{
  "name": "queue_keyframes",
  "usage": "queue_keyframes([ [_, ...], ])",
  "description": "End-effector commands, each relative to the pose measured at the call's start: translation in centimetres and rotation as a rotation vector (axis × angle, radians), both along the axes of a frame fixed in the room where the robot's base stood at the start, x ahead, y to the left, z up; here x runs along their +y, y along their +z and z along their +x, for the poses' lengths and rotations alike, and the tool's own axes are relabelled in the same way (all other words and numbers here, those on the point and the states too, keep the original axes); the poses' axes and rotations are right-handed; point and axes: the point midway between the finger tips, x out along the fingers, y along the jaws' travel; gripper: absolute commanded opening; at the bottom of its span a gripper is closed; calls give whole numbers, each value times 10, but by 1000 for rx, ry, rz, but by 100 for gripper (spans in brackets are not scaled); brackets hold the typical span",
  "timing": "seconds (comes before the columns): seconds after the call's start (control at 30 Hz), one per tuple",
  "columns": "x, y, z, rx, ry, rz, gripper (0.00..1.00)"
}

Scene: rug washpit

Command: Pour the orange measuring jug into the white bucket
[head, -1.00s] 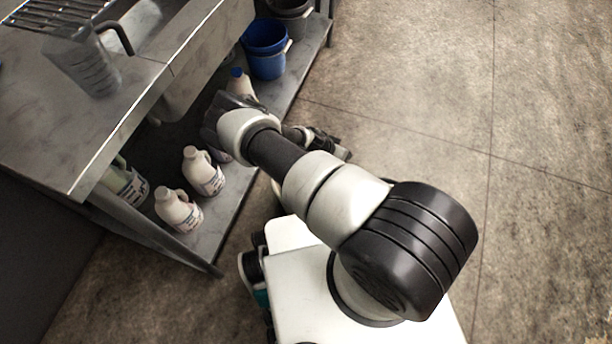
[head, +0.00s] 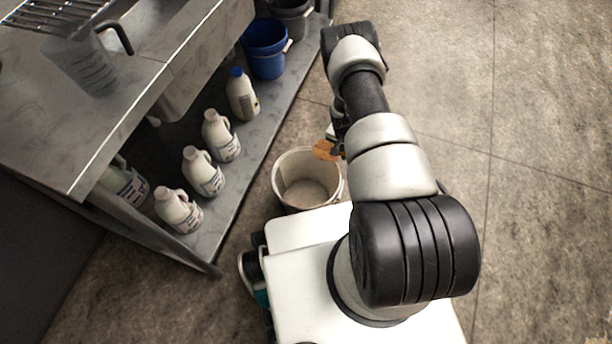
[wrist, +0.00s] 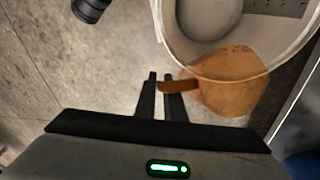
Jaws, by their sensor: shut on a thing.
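The orange measuring jug (head: 325,151) shows in small part beside my forearm in the head view, by the far right rim of the white bucket (head: 281,186). In the wrist view my gripper (wrist: 160,79) is shut on the handle of the jug (wrist: 228,88), which overlaps the edge of the bucket (wrist: 180,55). The bucket stands upright on the floor; its inside looks greyish brown. My gripper (head: 337,136) is mostly hidden by the arm in the head view. I cannot tell the jug's exact tilt or its contents.
A steel bench (head: 120,130) stands at left with a clear jug (head: 85,65) on top. Its lower shelf (head: 215,235) holds several white bottles and a blue bucket (head: 267,62). The floor (head: 530,170) at right is clear.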

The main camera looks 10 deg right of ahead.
Motion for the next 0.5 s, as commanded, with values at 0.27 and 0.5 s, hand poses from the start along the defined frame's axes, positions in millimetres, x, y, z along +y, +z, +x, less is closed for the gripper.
queue_keyframes([
  [0.27, -13, 0, 5, 69, -9, 154, 0],
  [0.5, -17, -11, 8, 130, 1, 277, 0],
])
